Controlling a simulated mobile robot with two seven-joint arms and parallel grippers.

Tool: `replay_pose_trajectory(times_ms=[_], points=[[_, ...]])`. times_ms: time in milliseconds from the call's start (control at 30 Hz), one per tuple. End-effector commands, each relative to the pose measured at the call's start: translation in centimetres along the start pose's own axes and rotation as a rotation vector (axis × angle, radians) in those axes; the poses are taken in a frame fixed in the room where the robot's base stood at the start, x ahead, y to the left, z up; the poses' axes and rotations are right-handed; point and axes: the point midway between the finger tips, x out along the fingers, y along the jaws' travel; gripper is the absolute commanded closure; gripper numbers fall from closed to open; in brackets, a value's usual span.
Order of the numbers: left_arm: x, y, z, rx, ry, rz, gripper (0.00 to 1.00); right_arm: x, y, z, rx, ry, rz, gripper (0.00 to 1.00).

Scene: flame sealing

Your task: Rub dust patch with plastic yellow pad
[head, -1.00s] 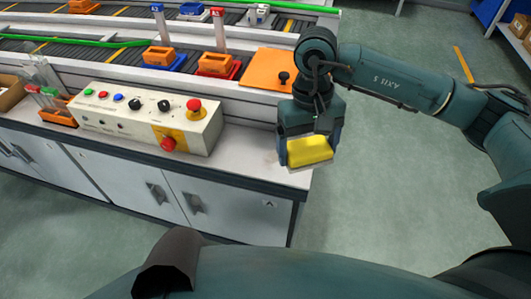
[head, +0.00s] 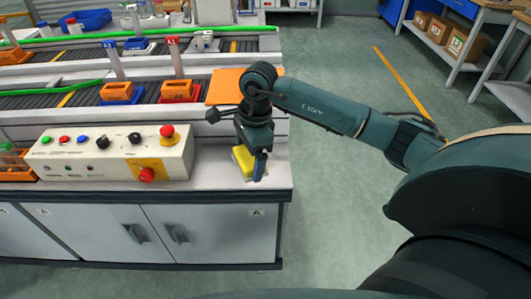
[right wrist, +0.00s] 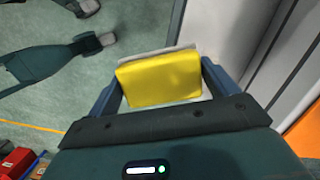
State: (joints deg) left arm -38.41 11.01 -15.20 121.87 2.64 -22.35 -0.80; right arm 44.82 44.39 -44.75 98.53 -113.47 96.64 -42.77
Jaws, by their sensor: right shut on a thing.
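My right gripper (head: 251,163) is over the right end of the pale worktop (head: 212,172), beside the control box. It is shut on a yellow pad (head: 242,158), which is tilted and low over the worktop; I cannot tell whether they touch. In the right wrist view the pad (right wrist: 160,78) sits between the two fingers, with a pale grey edge behind it. I cannot make out a dust patch; the gripper and pad cover part of the worktop. My left gripper is not in view.
The control box (head: 105,158) with buttons and a red knob stands left of the pad. An orange plate (head: 226,88) lies behind the gripper. Conveyors (head: 60,98) carry orange and blue trays. The worktop ends just right of the gripper, with open floor (head: 335,200) beyond.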

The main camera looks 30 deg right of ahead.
Motion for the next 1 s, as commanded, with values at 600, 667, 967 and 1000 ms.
replay_pose_trajectory(times_ms=[600, 667, 967, 1000], points=[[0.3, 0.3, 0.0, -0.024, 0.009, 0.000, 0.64, 4.0, -3.6, -6.8, 1.182, 0.001, -0.179, 0.32], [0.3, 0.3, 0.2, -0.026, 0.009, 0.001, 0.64, 4.2, -3.6, -6.8, 1.186, 0.001, -0.180, 0.32], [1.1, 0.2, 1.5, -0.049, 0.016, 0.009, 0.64, 6.8, -3.6, -7.2, 1.183, 0.002, -0.177, 0.32], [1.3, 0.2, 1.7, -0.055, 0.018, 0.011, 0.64, 7.2, -3.5, -7.2, 1.183, 0.002, -0.176, 0.32]])
